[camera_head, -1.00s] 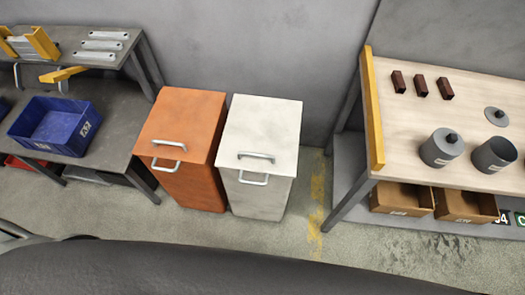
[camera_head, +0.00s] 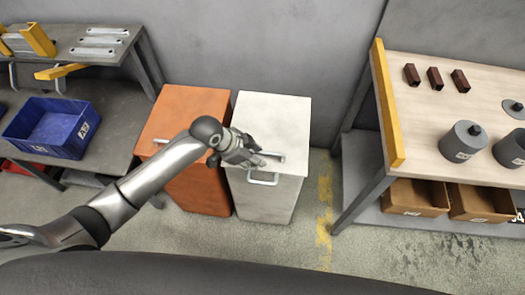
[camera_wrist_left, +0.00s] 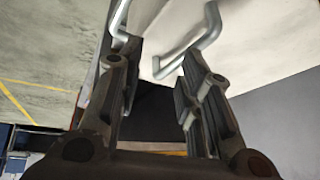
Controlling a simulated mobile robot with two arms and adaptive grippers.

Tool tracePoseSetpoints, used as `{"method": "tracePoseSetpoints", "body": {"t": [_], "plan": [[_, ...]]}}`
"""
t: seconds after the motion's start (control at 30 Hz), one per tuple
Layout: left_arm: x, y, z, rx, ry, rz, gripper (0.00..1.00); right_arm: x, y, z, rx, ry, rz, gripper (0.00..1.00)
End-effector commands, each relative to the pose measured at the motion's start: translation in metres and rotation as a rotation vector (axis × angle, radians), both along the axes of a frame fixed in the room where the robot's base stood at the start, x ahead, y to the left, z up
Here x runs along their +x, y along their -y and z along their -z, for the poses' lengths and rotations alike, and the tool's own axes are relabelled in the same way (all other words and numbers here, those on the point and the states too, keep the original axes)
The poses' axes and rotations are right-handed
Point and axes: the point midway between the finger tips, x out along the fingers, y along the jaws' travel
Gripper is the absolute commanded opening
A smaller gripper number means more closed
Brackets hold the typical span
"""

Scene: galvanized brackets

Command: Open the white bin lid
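The white bin (camera_head: 268,202) stands against the back wall with its white lid (camera_head: 274,118) down. A metal handle (camera_head: 274,157) sits on the lid near its front edge, partly covered by my gripper. A second metal handle (camera_head: 263,182) is on the bin's front. My left gripper (camera_head: 258,162) reaches in from the left, over the lid's front left part at the lid handle. In the left wrist view my gripper (camera_wrist_left: 158,58) has its fingers apart, with bent metal handle bars (camera_wrist_left: 188,48) at its tips. I cannot tell whether they touch. My right gripper is not in view.
An orange bin (camera_head: 197,110) stands close on the left, partly behind my left arm. A grey bench with a blue crate (camera_head: 52,128) is further left. A wooden-topped table (camera_head: 440,115) with canisters stands right. Floor (camera_head: 290,240) in front of the white bin is clear.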

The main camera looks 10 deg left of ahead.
Motion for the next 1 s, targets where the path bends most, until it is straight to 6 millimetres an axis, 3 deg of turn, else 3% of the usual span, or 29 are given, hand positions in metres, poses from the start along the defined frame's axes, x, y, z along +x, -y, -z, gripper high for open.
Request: {"method": "tracePoseSetpoints", "body": {"t": [0.03,0.2,0.47,0.67,1.0], "plan": [[0.011,-0.003,-0.013,0.025,0.024,0.07,0.34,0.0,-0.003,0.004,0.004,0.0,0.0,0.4],[0.023,-0.012,-0.043,0.081,0.05,0.257,0.34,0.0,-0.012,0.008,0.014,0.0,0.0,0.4],[0.028,-0.02,-0.059,0.116,0.055,0.37,0.34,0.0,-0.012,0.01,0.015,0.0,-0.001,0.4],[0.031,-0.011,-0.039,0.114,0.053,0.374,0.34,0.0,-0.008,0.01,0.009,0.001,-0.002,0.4],[0.042,0.013,0.016,0.114,0.054,0.373,0.34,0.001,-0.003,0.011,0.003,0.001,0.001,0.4]]}}
